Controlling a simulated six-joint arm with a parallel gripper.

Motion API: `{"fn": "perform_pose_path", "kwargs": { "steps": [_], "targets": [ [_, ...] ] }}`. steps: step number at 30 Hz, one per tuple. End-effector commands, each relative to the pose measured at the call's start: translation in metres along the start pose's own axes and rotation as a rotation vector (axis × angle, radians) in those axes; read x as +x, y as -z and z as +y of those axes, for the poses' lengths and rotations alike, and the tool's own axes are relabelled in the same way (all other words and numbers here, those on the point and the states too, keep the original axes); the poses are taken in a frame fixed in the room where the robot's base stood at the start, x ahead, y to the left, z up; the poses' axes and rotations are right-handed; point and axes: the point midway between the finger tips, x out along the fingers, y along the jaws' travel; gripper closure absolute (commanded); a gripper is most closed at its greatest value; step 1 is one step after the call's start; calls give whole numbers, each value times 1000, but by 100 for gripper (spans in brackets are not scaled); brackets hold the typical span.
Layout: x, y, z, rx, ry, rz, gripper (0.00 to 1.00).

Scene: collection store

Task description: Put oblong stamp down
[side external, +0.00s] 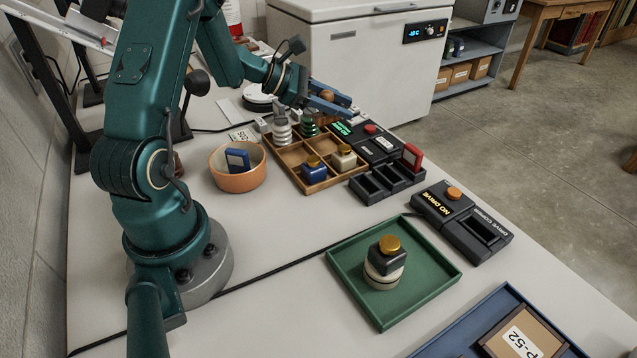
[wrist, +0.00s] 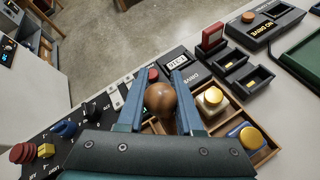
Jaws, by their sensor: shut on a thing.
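My gripper (side external: 334,104) is shut on a stamp with a round brown knob (side external: 327,96). In the wrist view the knob (wrist: 161,98) sits between the two blue fingers (wrist: 160,82); the stamp's body below it is hidden, so its oblong shape cannot be told. The gripper is at the far right corner of the wooden compartment tray (side external: 284,153); whether the stamp touches the tray I cannot tell. In the tray stand a blue stamp with a gold knob (side external: 314,172), a cream one with a gold knob (side external: 343,157), a grey-white ribbed one (side external: 281,130) and a green ribbed one (side external: 309,125).
A terracotta bowl (side external: 237,178) holds a blue block. A black three-slot holder (side external: 370,188) carries a red piece (side external: 411,157). A green tray (side external: 344,268) holds a dark, gold-topped item (side external: 388,257). Black devices (side external: 463,222) line the right side. Bare table lies left of the green tray.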

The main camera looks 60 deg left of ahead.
Motion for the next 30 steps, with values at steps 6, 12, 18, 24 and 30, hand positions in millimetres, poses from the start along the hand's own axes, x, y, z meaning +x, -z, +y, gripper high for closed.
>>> {"fn": "perform_pose_path", "kwargs": {
  "steps": [6, 12, 18, 24, 30],
  "targets": [
    [10, 17, -7, -2, 2, -1, 100],
    [22, 37, -15, -3, 4, -1, 100],
    [25, 43, -16, 2, 1, -2, 100],
    [25, 43, -17, 2, 1, -2, 100],
    [28, 48, -19, 2, 2, -2, 100]
  ]
}}
